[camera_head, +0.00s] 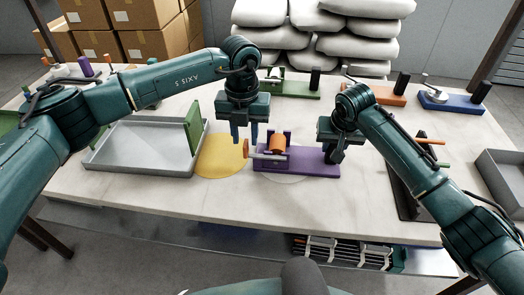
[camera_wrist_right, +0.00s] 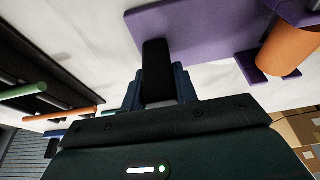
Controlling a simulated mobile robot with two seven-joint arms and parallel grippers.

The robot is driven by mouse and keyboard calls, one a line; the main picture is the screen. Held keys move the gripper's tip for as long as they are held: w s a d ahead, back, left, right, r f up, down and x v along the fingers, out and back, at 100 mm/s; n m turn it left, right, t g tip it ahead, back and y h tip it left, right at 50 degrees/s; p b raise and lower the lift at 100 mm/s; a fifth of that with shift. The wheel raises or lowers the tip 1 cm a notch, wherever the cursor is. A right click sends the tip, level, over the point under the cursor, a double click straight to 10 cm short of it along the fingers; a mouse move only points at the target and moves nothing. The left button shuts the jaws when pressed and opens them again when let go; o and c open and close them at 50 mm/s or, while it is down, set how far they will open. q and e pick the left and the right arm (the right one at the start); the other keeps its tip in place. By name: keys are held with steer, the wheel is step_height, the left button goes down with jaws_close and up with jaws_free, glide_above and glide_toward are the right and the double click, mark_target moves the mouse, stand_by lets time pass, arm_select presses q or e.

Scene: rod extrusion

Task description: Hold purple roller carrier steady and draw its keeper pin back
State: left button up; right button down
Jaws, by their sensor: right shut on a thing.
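The purple roller carrier (camera_head: 312,165) lies on the table with an orange roller (camera_head: 277,143) between its uprights. Its keeper pin (camera_head: 262,156) is a pale rod with an orange-brown knob (camera_head: 246,148) at the left end. My right gripper (camera_head: 335,156) is shut on the carrier's black handle (camera_wrist_right: 157,65) at the right end of the base. The purple base also shows in the right wrist view (camera_wrist_right: 205,25). My left gripper (camera_head: 244,141) points down with fingers apart, close to the knob; I cannot tell whether it touches.
A yellow disc (camera_head: 218,165) lies under the left gripper, and a grey tray (camera_head: 140,165) with a green plate stands left of it. Green (camera_head: 290,91), orange (camera_head: 385,97) and blue (camera_head: 450,102) carriers stand at the back. A dark rack with coloured rods (camera_head: 408,195) is at right.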

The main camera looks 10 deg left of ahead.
arm_select(q)
steer(key=shift+f, duration=1.45)
steer(key=shift+c, duration=0.2)
jaws_close()
stand_by(0.4)
steer(key=shift+a, duration=2.55)
arm_select(e)
steer(key=shift+d, duration=0.1)
arm_select(q)
steer(key=shift+o, duration=0.7)
jaws_free()
steer(key=shift+d, duration=0.15)
steer(key=shift+r, duration=0.1)
